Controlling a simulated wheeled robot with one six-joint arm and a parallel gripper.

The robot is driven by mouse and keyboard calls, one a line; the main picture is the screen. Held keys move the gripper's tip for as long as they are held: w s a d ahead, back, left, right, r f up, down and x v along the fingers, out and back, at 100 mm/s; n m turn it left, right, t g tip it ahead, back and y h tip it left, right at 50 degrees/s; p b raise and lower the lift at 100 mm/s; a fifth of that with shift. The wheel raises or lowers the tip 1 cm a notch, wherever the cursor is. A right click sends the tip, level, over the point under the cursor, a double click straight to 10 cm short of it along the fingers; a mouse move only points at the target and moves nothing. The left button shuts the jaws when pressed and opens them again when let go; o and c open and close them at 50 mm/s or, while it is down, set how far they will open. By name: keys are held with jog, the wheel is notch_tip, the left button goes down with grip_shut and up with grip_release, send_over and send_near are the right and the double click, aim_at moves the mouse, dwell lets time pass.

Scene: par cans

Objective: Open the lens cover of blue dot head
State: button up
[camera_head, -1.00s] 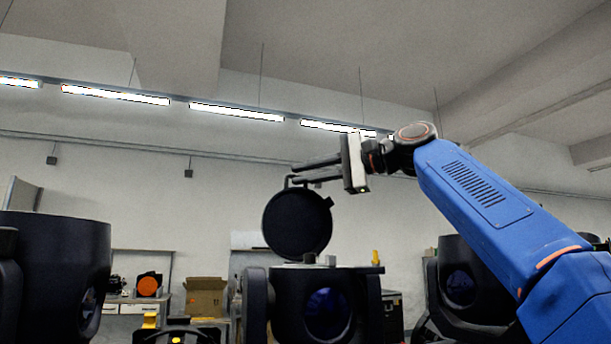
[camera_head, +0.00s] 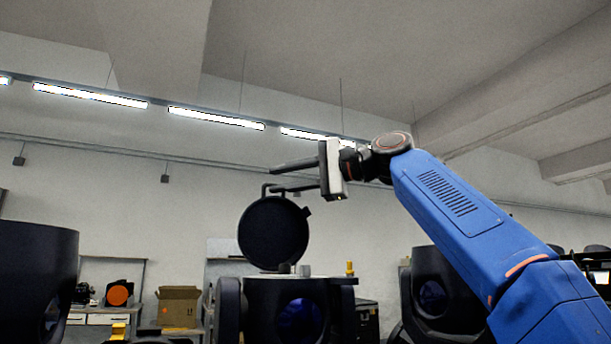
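A round black lens cover (camera_head: 273,233) stands upright, raised above the top of the middle dark head (camera_head: 262,296). A bent handle (camera_head: 265,190) rises from the cover's top edge. The head's front has a blue lens (camera_head: 298,318); no blue dot mark can be made out. My gripper (camera_head: 283,178) is above the cover, pointing left, its fingers apart. The upper finger is clear of the handle. The lower finger overlaps the handle in view, and I cannot tell whether they touch. Nothing is clearly held.
Another dark head (camera_head: 35,280) stands close at the left, and one more (camera_head: 432,296) stands at the right behind my arm. A cardboard box (camera_head: 178,307) and an orange disc (camera_head: 117,295) are at the back.

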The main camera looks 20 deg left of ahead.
jog(key=w+d+r, duration=0.1)
jog(key=d, duration=1.6)
jog(key=shift+d, duration=0.15)
